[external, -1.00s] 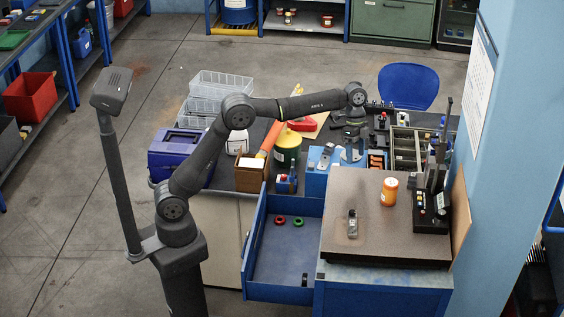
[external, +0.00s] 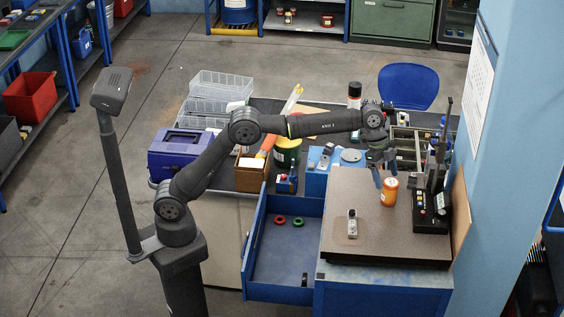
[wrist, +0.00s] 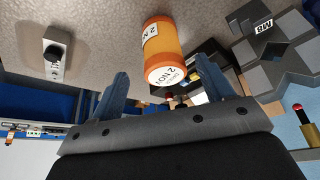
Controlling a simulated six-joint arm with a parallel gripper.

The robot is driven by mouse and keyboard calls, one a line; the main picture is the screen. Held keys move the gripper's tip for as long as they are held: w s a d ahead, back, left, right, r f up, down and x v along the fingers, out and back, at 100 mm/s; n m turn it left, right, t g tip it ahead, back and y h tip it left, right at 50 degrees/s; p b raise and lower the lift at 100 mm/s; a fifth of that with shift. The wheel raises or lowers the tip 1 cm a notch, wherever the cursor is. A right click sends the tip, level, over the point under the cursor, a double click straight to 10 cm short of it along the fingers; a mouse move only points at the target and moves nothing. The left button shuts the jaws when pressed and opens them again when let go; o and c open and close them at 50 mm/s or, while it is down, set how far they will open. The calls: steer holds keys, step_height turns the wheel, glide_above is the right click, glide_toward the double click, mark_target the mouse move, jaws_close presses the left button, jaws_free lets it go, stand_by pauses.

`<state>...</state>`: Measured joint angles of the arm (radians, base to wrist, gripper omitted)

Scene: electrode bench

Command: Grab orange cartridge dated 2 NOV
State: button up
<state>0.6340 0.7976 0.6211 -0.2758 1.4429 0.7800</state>
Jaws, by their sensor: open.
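The orange cartridge (external: 389,191) stands upright on the brown-speckled surface plate (external: 335,200). In the wrist view the orange cartridge (wrist: 162,45) has white labels, and its end label reads 2 NOV. My gripper (external: 383,176) is just behind and above the cartridge in the external view. In the wrist view my gripper (wrist: 160,88) has its two fingers spread wide, with nothing between the tips. The cartridge appears beyond the gap between them and looks apart from both fingers.
A small grey device with a black knob (external: 352,223) stands on the plate to the left. A black stand with buttons (external: 431,205) rises close to the right of the cartridge. An open blue drawer (external: 275,255) holds a red and a green ring. The plate's front is clear.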

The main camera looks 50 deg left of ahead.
mark_target(392, 182)
steer(key=shift+w+x, duration=0.1)
steer(key=shift+x, duration=1.55)
steer(key=shift+w+x, duration=0.15)
steer(key=shift+x, duration=1.45)
steer(key=c, duration=1.2)
steer(key=shift+r, duration=0.1)
steer(key=shift+r, duration=0.6)
step_height(392, 182, up, 3)
steer(key=shift+f, duration=0.15)
steer(key=s+d+r, duration=0.1)
steer(key=s+r, duration=0.1)
steer(key=s, duration=0.1)
steer(key=s+d+r, duration=0.1)
steer(key=s+r, duration=0.1)
steer(key=s, duration=0.2)
steer(key=s+d+r, duration=0.1)
steer(key=s+r, duration=0.2)
steer(key=s, duration=0.1)
steer(key=shift+d, duration=0.3)
